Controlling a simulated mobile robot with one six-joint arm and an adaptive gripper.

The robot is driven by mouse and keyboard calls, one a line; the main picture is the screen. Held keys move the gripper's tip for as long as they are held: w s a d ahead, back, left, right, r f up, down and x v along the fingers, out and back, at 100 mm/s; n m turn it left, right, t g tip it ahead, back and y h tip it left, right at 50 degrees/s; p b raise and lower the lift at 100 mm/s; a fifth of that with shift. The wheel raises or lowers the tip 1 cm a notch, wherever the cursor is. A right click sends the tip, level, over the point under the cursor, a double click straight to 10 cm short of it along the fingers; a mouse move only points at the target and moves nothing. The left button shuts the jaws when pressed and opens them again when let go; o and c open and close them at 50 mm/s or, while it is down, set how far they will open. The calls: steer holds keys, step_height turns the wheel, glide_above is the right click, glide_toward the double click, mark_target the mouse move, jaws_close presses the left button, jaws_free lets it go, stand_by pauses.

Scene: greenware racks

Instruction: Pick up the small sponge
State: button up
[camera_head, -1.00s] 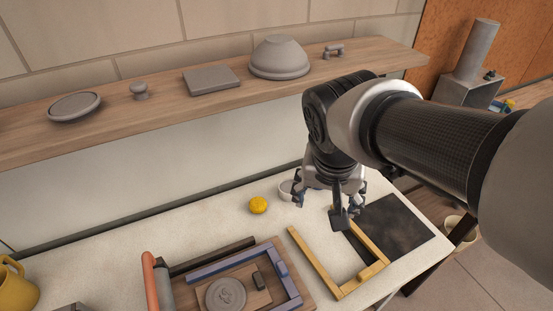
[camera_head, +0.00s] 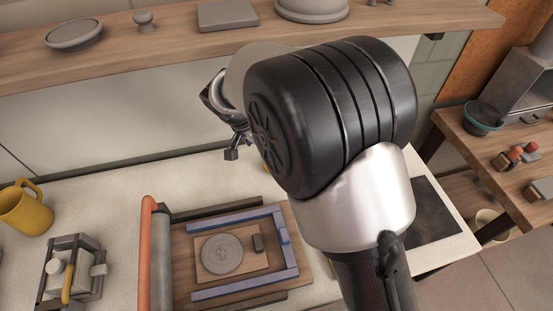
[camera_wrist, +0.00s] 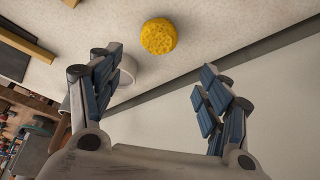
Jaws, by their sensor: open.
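The small sponge (camera_wrist: 158,36) is a round yellow piece on the pale worktop, near the top middle of the wrist view. In the head view my arm hides nearly all of it. My gripper (camera_wrist: 157,78) is open and empty, its two blue-padded fingers spread wide. The sponge shows beyond the fingertips and between their lines, apart from both. In the head view only part of my gripper (camera_head: 231,140) shows, left of my large black arm joint, over the back of the worktop.
A pale round dish (camera_wrist: 127,70) stands beside the sponge, partly behind my left finger. A roller (camera_head: 161,258), blue frame (camera_head: 225,291), yellow mug (camera_head: 25,212) and small caddy (camera_head: 85,290) occupy the worktop. A wooden shelf (camera_head: 170,53) with greenware runs along the wall.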

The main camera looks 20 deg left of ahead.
steer(key=b+x, duration=0.1)
steer(key=x, duration=0.4)
steer(key=shift+f, duration=0.1)
steer(key=shift+s+b+x, duration=0.1)
steer(key=shift+b+x, duration=0.6)
steer(key=shift+x, duration=0.65)
steer(key=shift+s+b+x, duration=0.15)
steer(key=shift+b+x, duration=0.5)
steer(key=shift+x, duration=0.7)
steer(key=shift+d, duration=0.1)
steer(key=shift+c, duration=0.2)
steer(key=c, duration=0.9)
